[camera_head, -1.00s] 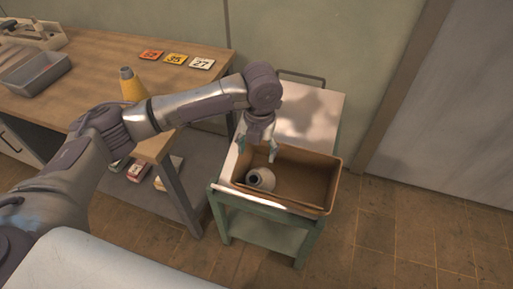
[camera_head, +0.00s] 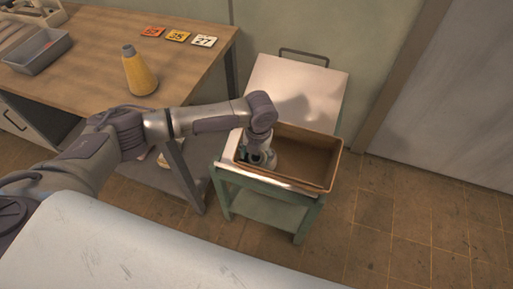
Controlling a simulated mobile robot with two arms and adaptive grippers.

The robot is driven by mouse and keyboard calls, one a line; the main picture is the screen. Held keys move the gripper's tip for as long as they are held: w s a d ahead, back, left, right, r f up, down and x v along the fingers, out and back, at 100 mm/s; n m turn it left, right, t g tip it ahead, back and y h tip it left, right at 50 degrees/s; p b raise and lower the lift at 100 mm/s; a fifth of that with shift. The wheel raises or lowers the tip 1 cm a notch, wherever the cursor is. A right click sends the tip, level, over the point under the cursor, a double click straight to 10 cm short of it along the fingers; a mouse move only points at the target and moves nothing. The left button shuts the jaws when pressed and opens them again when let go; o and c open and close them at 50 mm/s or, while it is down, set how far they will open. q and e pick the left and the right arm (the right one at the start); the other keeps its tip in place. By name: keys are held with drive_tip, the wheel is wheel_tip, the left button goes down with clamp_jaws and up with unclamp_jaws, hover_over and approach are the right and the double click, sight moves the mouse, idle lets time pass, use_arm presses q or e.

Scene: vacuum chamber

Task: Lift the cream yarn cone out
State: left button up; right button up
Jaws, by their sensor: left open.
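The cream yarn cone (camera_head: 268,165) is inside the brown open box (camera_head: 307,155), at its left end. It is mostly hidden now under my left gripper. My left gripper (camera_head: 259,159) reaches down into the box from above, with its fingers at the cone. It is open; whether the fingers touch the cone cannot be made out. My right gripper is not in view.
The box stands on a green cart (camera_head: 265,211) with a pale top (camera_head: 297,86). The box's right half is empty.

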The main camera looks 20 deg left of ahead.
use_arm(q)
drive_tip(key=shift+f, duration=0.15)
clamp_jaws()
drive_tip(key=shift+s+r+p, duration=0.2)
drive_tip(key=shift+r+p, duration=0.45)
drive_tip(key=shift+p, duration=0.1)
drive_tip(key=s+r+p, duration=0.1)
drive_tip(key=p, duration=0.1)
drive_tip(key=s+r+p, duration=0.1)
drive_tip(key=r+p, duration=0.1)
drive_tip(key=p, duration=0.1)
drive_tip(key=s+r+p, duration=0.1)
drive_tip(key=r+p, duration=0.1)
drive_tip(key=shift+s+r, duration=0.1)
drive_tip(key=shift+s, duration=0.15)
drive_tip(key=s+r+p, duration=0.6)
drive_tip(key=r+p, duration=0.1)
drive_tip(key=r, duration=0.4)
idle(1.0)
